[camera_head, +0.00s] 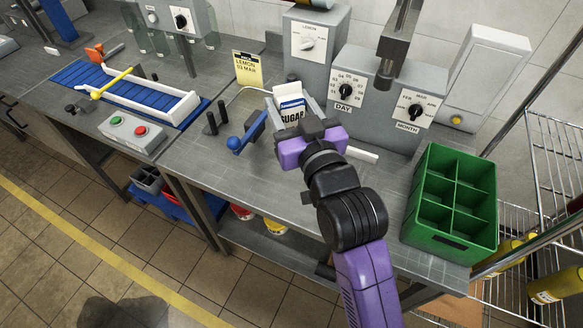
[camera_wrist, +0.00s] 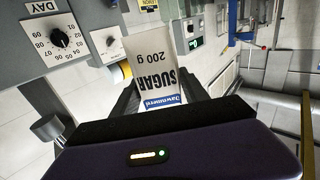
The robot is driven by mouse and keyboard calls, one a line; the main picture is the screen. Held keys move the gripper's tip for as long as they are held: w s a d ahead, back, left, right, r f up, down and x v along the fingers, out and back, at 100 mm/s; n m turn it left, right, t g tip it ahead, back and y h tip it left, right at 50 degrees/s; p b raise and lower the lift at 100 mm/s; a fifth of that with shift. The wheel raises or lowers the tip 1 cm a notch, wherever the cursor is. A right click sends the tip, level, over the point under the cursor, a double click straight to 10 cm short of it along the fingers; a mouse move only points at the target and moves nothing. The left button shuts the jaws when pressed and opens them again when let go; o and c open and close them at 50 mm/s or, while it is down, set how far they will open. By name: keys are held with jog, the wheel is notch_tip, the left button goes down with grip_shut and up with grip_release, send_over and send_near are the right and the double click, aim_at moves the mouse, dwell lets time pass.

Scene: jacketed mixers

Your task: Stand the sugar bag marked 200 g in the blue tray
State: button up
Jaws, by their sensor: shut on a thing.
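The sugar bag (camera_head: 291,106) is white with a blue band and the word SUGAR, upright in the head view. In the wrist view the bag (camera_wrist: 150,62) reads 200 g, with its print upside down. My gripper (camera_head: 293,112) is shut on the bag, one finger at each side, above the grey bench. The gripper body hides the bag's lower part in the head view. A blue tray-like container (camera_head: 182,211) sits low at the left under the bench, partly hidden by the bench, with a grey divided bin and something red in it.
A green divided crate (camera_head: 451,246) stands at the bench's right end. DAY and MONTH dial boxes (camera_head: 380,98) stand behind the gripper. A blue roller conveyor (camera_head: 125,88) lies farther left.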

jog(key=shift+w+f+b, duration=0.15)
jog(key=shift+f+b, duration=1.4)
jog(key=shift+f, duration=8.35)
jog(key=shift+f, duration=0.15)
jog(key=o, duration=1.6)
